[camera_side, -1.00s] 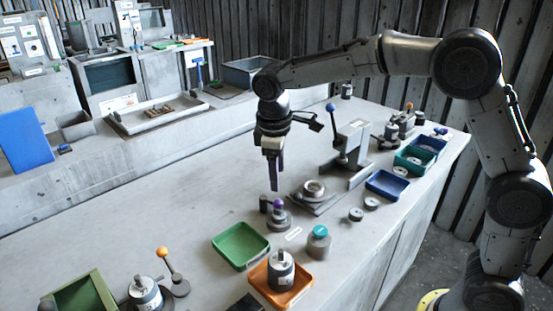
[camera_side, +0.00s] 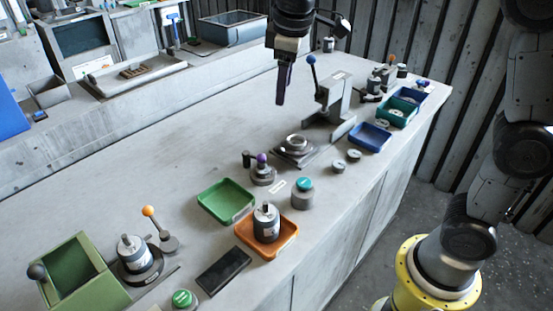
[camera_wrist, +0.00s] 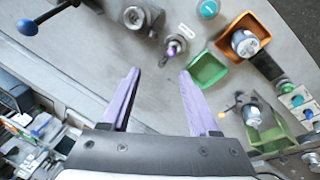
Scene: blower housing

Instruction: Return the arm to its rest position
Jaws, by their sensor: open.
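My gripper (camera_side: 281,98) hangs in the air above the bench, at the top middle of the side view. It points down, with nothing around it close by. In the wrist view my gripper (camera_wrist: 157,84) shows two purple fingers spread wide apart, with nothing between them. Below lies the grey bench (camera_side: 160,165). A grey motor (camera_side: 266,222) stands upright in an orange tray (camera_side: 250,242). A purple-topped fixture (camera_side: 262,170) and a round housing part on a square base (camera_side: 296,146) stand on the bench, clear of the fingers.
A lever press (camera_side: 335,98) with a blue knob stands right of my gripper. A green tray (camera_side: 225,201), a teal-topped cylinder (camera_side: 302,194), a blue tray (camera_side: 369,137) and a green box (camera_side: 75,275) are on the bench. The left middle of the bench is clear.

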